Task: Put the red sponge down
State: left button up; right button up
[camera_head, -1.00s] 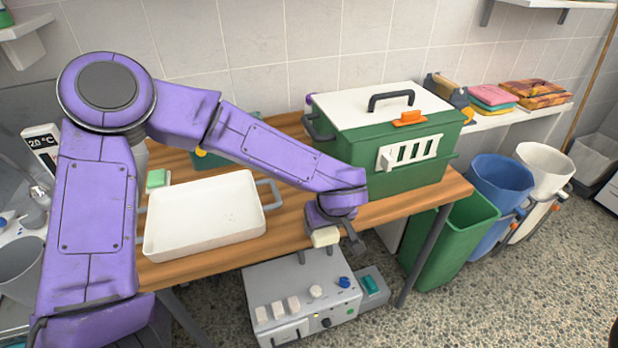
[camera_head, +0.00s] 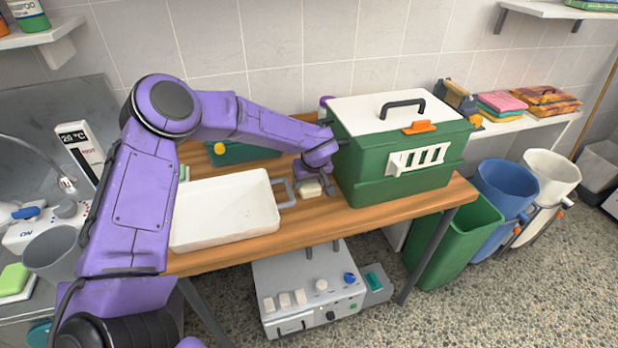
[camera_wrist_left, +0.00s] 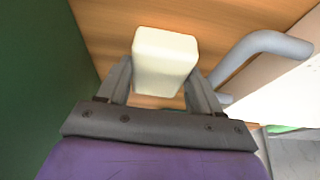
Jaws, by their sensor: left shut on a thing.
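My left gripper (camera_head: 311,184) is shut on a cream-white block (camera_head: 310,190), low over the wooden table (camera_head: 330,217). The block is between the white tray and the green box. The wrist view shows the same pale block (camera_wrist_left: 165,58) between the two fingers (camera_wrist_left: 161,82), with wood behind it. I cannot tell whether it touches the table. No red sponge shows; the held block looks cream, not red. My right gripper is out of view.
The white tray (camera_head: 222,212) with a grey handle is left of the gripper. The green box (camera_head: 400,165) with a white lid stands close on the right. A dark green case (camera_head: 240,153) lies behind. Bare wood shows in front. Bins stand at the right.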

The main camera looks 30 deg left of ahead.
pick_arm(q)
jog(key=shift+w+d+f, duration=0.1)
jog(key=shift+w+f, duration=0.1)
jog(key=shift+f, duration=0.05)
jog(key=o, duration=0.9)
jog(key=shift+o, duration=0.2)
jog(key=shift+s+r, duration=0.1)
jog(key=shift+r, duration=0.15)
jog(key=shift+d+r+b, duration=0.15)
jog(key=shift+r+b, duration=0.25)
jog(key=shift+b, duration=0.1)
jog(key=s+d+b, duration=0.1)
jog(key=s+d, duration=0.3)
jog(key=s+d+b, duration=0.1)
jog(key=s+d, duration=0.3)
jog(key=d, duration=0.1)
jog(key=shift+r, duration=0.1)
